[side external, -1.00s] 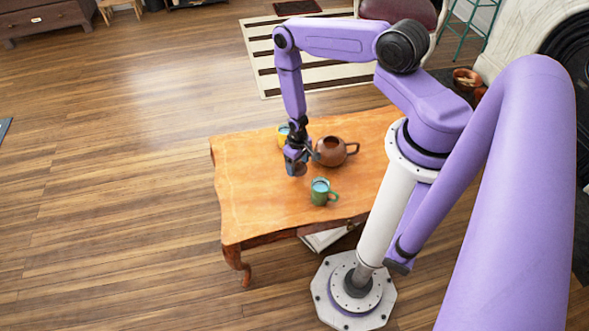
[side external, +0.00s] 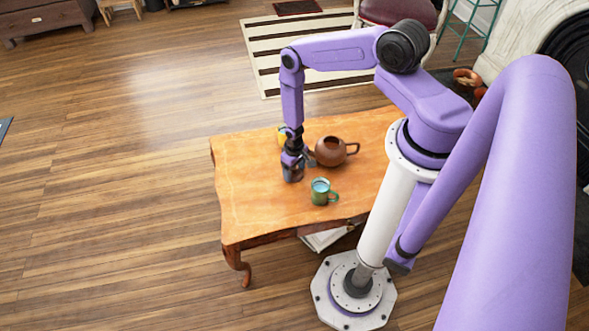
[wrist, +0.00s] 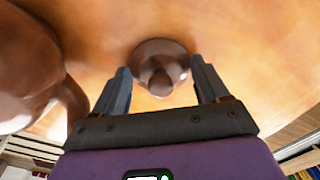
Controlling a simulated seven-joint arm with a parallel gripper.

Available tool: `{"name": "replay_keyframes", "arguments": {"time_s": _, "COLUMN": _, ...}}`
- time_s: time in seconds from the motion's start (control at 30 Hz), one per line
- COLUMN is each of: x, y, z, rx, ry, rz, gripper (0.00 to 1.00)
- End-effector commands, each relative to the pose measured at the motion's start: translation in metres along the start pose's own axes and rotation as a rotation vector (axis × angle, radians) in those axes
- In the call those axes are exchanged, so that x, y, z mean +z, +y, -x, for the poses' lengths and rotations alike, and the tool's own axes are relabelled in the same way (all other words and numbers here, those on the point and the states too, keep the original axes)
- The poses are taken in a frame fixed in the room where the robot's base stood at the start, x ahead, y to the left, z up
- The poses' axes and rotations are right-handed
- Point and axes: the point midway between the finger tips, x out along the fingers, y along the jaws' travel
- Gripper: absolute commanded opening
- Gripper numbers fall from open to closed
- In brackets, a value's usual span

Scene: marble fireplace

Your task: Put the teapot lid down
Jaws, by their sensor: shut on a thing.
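The brown teapot (side external: 330,153) stands on the wooden table with its top opening bare. Its body also shows at the left edge of the wrist view (wrist: 28,65). My gripper (side external: 292,175) points down beside the teapot, on its left, low over the table. In the wrist view my gripper (wrist: 160,70) has its two fingers on either side of the round brown lid (wrist: 160,48), shut on it. The lid's knob faces the camera. Whether the lid touches the tabletop is hard to tell. In the side view my gripper hides the lid.
A green mug (side external: 320,192) with pale blue inside stands on the table (side external: 250,205), right of and nearer than my gripper. A yellow mug (side external: 282,136) stands behind my gripper, partly hidden. The table's left and front parts are clear.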

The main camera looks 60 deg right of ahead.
Motion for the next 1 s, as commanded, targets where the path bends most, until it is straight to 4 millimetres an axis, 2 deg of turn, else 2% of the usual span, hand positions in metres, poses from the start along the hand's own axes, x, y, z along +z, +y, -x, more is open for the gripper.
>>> {"name": "replay_keyframes", "arguments": {"time_s": 0.17, "x": 0.000, "y": 0.000, "z": -0.002, "rx": 0.000, "ry": 0.000, "rz": 0.000, "gripper": 0.43}}
{"name": "replay_keyframes", "arguments": {"time_s": 0.2, "x": 0.000, "y": 0.000, "z": -0.003, "rx": 0.000, "ry": 0.000, "rz": 0.000, "gripper": 0.77}}
{"name": "replay_keyframes", "arguments": {"time_s": 0.23, "x": 0.000, "y": 0.000, "z": -0.003, "rx": 0.000, "ry": 0.000, "rz": 0.000, "gripper": 0.85}}
{"name": "replay_keyframes", "arguments": {"time_s": 0.67, "x": -0.001, "y": 0.000, "z": 0.002, "rx": 0.000, "ry": 0.001, "rz": 0.001, "gripper": 0.85}}
{"name": "replay_keyframes", "arguments": {"time_s": 1.0, "x": -0.001, "y": 0.000, "z": 0.040, "rx": 0.000, "ry": 0.001, "rz": 0.000, "gripper": 0.85}}
